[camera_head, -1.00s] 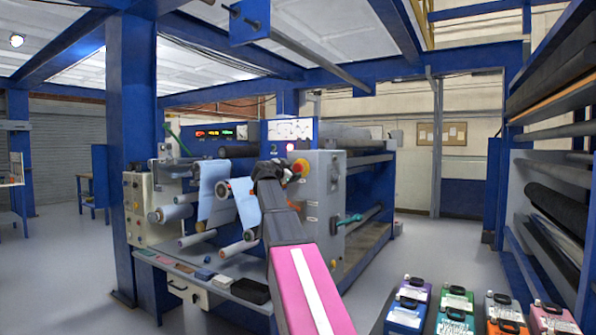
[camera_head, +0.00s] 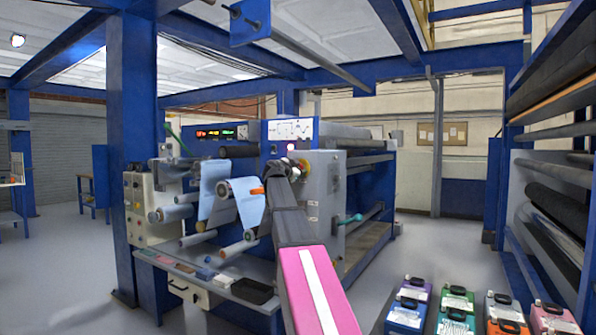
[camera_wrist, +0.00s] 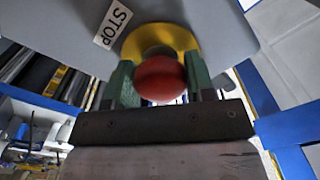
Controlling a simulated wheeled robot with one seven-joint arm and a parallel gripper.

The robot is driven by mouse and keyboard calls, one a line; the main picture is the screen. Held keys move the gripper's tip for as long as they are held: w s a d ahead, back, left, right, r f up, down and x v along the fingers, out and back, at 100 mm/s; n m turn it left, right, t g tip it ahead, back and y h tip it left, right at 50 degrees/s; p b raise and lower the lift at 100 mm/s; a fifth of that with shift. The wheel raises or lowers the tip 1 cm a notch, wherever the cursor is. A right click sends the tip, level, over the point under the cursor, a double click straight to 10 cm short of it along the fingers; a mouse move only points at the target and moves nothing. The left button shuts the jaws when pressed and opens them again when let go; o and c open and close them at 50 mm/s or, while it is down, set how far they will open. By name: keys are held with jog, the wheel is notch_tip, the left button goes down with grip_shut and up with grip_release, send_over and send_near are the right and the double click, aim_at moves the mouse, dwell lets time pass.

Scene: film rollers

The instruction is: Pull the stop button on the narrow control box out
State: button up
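The stop button (camera_wrist: 160,79) is a round red knob on a yellow base (camera_wrist: 150,40), beside a white STOP label (camera_wrist: 113,23) in the wrist view. The green fingers of my gripper (camera_wrist: 160,85) lie on both sides of the red knob and appear to touch it. The button sits on the face of a tall grey control box (camera_head: 325,205). In the head view my gripper (camera_head: 292,168) is at the upper part of this box and mostly hides the button.
Rollers with pale blue film (camera_head: 215,190) are just left of my arm. A teal handle (camera_head: 350,218) sticks out lower on the box. Another control box (camera_head: 138,205) is at the left. Several coloured containers (camera_head: 408,305) stand at the lower right.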

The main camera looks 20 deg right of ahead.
jog(key=shift+s+a, duration=0.45)
jog(key=shift+a, duration=0.1)
jog(key=o, duration=1.3)
jog(key=shift+a, duration=0.1)
jog(key=shift+c, duration=0.2)
jog(key=shift+s, duration=0.1)
jog(key=v, duration=1)
jog(key=shift+s+a, duration=0.25)
jog(key=shift+a, duration=0.05)
